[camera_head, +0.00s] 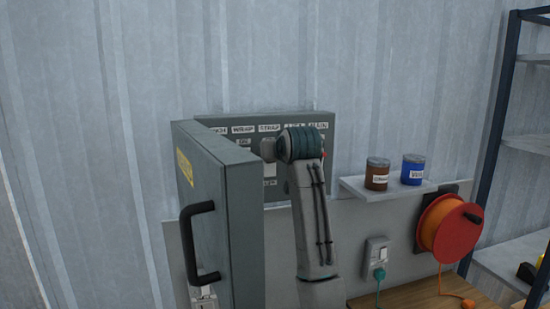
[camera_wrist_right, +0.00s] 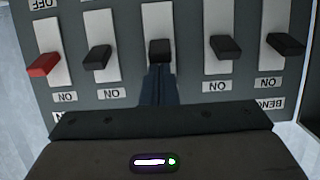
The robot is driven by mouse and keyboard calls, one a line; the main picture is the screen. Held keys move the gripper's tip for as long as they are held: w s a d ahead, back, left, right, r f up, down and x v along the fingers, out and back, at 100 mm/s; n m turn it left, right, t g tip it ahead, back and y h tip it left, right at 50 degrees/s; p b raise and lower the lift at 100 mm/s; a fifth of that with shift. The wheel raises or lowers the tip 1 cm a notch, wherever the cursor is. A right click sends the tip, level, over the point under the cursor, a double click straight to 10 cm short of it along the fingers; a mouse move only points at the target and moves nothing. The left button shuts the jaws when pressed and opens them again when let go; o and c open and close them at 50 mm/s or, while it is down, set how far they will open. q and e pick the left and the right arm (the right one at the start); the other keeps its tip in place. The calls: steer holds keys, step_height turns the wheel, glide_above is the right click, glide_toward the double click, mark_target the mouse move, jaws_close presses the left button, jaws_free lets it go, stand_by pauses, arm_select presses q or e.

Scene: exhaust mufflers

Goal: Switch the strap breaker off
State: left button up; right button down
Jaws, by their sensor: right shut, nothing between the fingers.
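The grey breaker panel (camera_head: 320,120) is on the wall, its door (camera_head: 228,220) swung open to the left. Its label row includes WRAP, STRAP and MAIN. In the right wrist view the panel is upside down, with a row of dark levers and a red one (camera_wrist_right: 42,65) at the left. The middle lever (camera_wrist_right: 160,47), which by label order is the strap breaker, sits near its ON end like its neighbours. My right gripper (camera_wrist_right: 157,72) is shut and empty, its fingertips right at this lever; contact is unclear. In the head view my arm hides the fingers.
The open door with its black handle (camera_head: 190,245) stands out left of my right arm. To the right are a shelf (camera_head: 350,187) with two cans, an orange cable reel (camera_head: 445,228) and a socket with a green plug (camera_head: 378,272). A wooden bench top lies below.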

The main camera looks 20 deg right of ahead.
mark_target(272, 163)
steer(key=f+t+b, duration=0.1)
steer(key=b, duration=0.2)
steer(key=s+f+t+b, duration=0.1)
steer(key=f+t+b, duration=0.1)
steer(key=b, duration=0.2)
steer(key=shift+s+f, duration=0.15)
steer(key=shift+f, duration=0.15)
steer(key=shift+r+t, duration=0.3)
steer(key=shift+t, duration=0.2)
